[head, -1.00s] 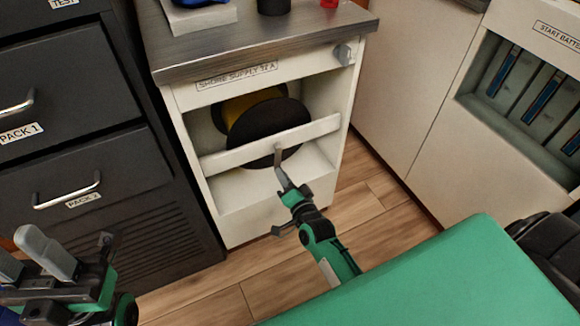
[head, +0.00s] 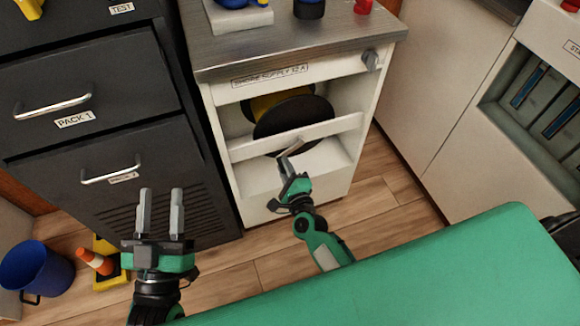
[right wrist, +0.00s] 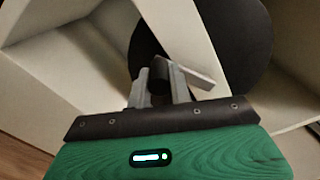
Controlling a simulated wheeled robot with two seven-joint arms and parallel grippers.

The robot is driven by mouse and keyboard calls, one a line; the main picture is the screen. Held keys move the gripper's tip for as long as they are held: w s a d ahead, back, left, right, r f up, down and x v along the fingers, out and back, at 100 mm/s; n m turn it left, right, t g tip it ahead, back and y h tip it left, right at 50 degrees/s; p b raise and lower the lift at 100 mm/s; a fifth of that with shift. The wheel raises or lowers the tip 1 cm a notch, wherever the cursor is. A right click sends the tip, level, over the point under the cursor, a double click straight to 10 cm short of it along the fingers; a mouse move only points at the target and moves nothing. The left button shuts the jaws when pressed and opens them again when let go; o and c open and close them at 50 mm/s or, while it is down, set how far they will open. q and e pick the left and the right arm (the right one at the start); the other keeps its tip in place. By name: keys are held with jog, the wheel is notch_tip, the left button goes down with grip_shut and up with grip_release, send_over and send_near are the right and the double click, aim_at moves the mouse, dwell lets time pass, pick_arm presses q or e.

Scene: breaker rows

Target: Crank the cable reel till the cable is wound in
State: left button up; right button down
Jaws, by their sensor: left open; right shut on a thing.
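The cable reel (head: 294,118) sits inside the white cabinet, with a dark round flange and a yellow part behind it. Its crank (head: 292,147) is a grey bar in front of the cabinet's crossbar. My right gripper (head: 287,170) is at the crank's lower end, shut on its handle. In the right wrist view the dark handle (right wrist: 162,76) is between my right fingers, with the grey crank arm (right wrist: 190,72) beside it and the reel flange (right wrist: 233,45) behind. My left gripper (head: 160,212) is open and empty, away from the cabinet. I cannot make out any loose cable.
The cabinet's crossbar (head: 335,125) runs across the reel's front. A round knob (head: 371,60) is at the cabinet's upper right. Dark drawers (head: 90,100) stand left.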

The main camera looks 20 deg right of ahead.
jog(key=shift+a+r+m+p, duration=0.2)
jog(key=shift+r+m, duration=0.25)
jog(key=shift+m, duration=0.15)
jog(key=shift+a+r+m+p, duration=0.15)
jog(key=shift+r+m, duration=0.25)
jog(key=shift+m, duration=0.2)
pick_arm(q)
notch_tip(320, 180, down, 6)
jog(key=d+g, duration=0.1)
jog(key=g, duration=0.2)
jog(key=shift+s+d+g, duration=0.35)
jog(key=shift+g, duration=0.05)
pick_arm(e)
jog(key=shift+a+r+m, duration=0.2)
jog(key=shift+r+m, duration=0.4)
jog(key=shift+m, duration=0.4)
jog(key=c, duration=1.3)
grip_release()
jog(key=shift+o, duration=0.2)
